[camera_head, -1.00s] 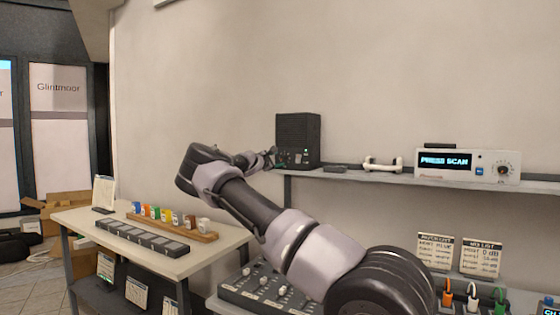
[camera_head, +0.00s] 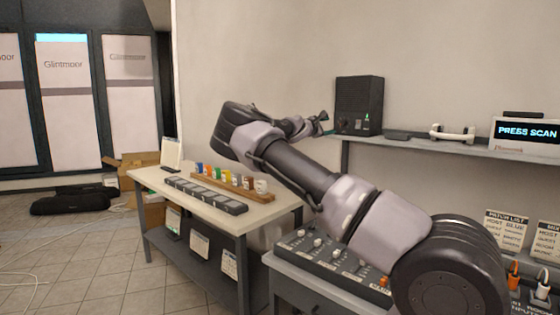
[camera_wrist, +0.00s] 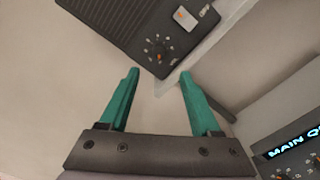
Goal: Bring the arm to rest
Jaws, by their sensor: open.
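My gripper (camera_wrist: 157,82) shows in the wrist view with its two green fingers spread apart and nothing between them. In the head view my gripper (camera_head: 322,120) is small, partly hidden behind my wrist, just left of the black speaker box (camera_head: 358,105). My arm reaches up and to the left across the head view. In the wrist view the dark box (camera_wrist: 150,30) with a knob lies beyond the fingertips. I cannot tell how close they are to it.
A shelf (camera_head: 430,147) on the wall holds the box, a white handset (camera_head: 452,132) and a display unit (camera_head: 525,133). Below stands a mixer panel (camera_head: 325,255). A side table (camera_head: 150,175) carries a row of coloured cups. The tiled floor at left is mostly clear.

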